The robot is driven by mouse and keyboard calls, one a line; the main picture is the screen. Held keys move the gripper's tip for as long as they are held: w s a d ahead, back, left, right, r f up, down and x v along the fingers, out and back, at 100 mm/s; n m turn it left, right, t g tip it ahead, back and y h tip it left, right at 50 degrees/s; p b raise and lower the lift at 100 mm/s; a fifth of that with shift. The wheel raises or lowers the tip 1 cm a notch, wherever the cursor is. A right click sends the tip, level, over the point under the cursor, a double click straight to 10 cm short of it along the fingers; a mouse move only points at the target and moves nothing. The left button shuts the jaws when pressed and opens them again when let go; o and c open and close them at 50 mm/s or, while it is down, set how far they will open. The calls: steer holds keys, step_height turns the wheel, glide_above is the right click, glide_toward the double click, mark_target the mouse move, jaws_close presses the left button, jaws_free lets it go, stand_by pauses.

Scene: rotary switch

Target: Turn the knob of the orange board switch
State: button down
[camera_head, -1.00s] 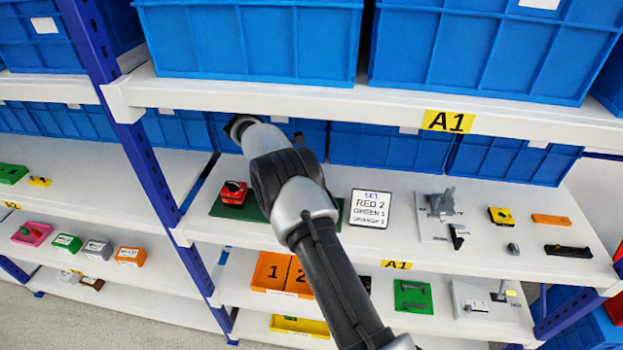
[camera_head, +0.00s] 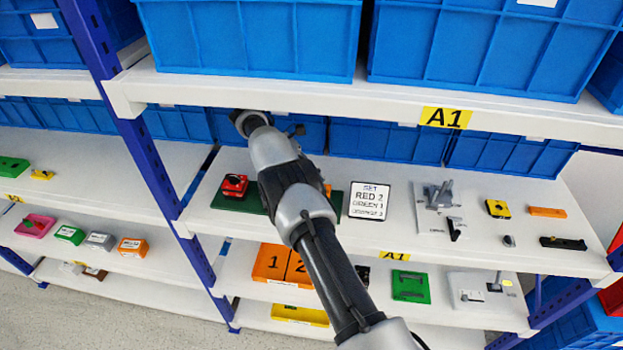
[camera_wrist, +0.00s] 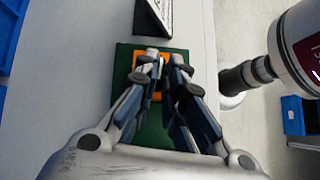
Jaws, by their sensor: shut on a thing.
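The green board (camera_head: 335,203) lies on the middle shelf and also shows in the wrist view (camera_wrist: 122,70). The orange switch (camera_wrist: 138,66) sits near the board's upper end in the wrist view; only an orange sliver of it (camera_head: 328,189) shows beside my arm in the head view. My gripper (camera_wrist: 164,64) is over the orange switch, with its fingertips closed in around the knob, which is mostly hidden between them. In the head view my arm hides the gripper. A red switch (camera_head: 234,185) stands at the board's left end.
Farther right are a grey fixture (camera_head: 440,210) and small yellow and orange parts. The upper shelf edge (camera_head: 290,98) runs close above my arm.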

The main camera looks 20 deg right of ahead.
steer(key=shift+s+d+f, duration=0.1)
steer(key=shift+s+f, duration=0.15)
steer(key=shift+f, duration=0.05)
steer(key=c, duration=1.7)
jaws_free()
steer(key=shift+w+r, duration=0.1)
steer(key=shift+r, duration=0.1)
steer(key=shift+n+b, duration=0.3)
steer(key=shift+b, duration=0.05)
